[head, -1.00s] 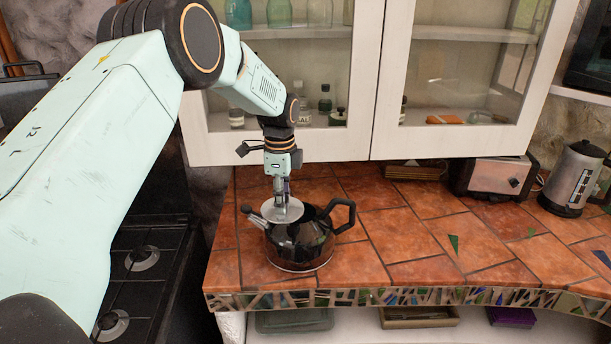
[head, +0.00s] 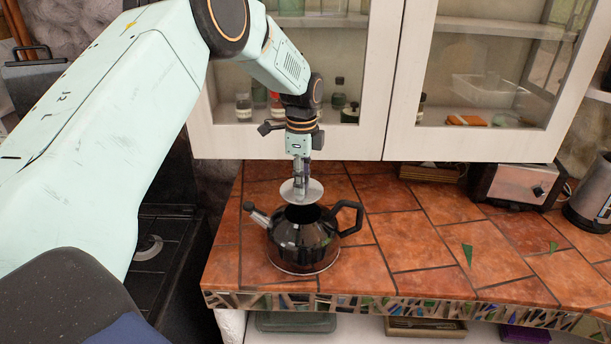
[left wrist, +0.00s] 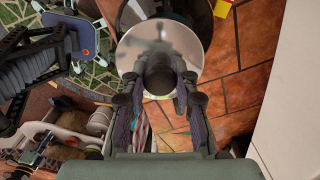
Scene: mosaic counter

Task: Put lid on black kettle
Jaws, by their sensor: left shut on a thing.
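The black kettle (head: 303,246) stands upright on the tiled counter, its spout to the left and its black handle to the right. Its dark top opening is uncovered. My left gripper (head: 301,181) points down and is shut on the round silver lid (head: 313,190). The lid hangs roughly level above the opening, apart from it. In the left wrist view the fingers (left wrist: 160,98) close around the lid's dark knob (left wrist: 160,72), and the shiny lid (left wrist: 196,45) hides much of what lies below. My right gripper is in neither view.
A white glass-door cabinet (head: 393,80) hangs behind my left arm. A toaster (head: 515,184) and a metal jug (head: 592,200) stand at the right back. The orange tiled counter (head: 420,245) is clear right of the kettle. A dark stove lies left.

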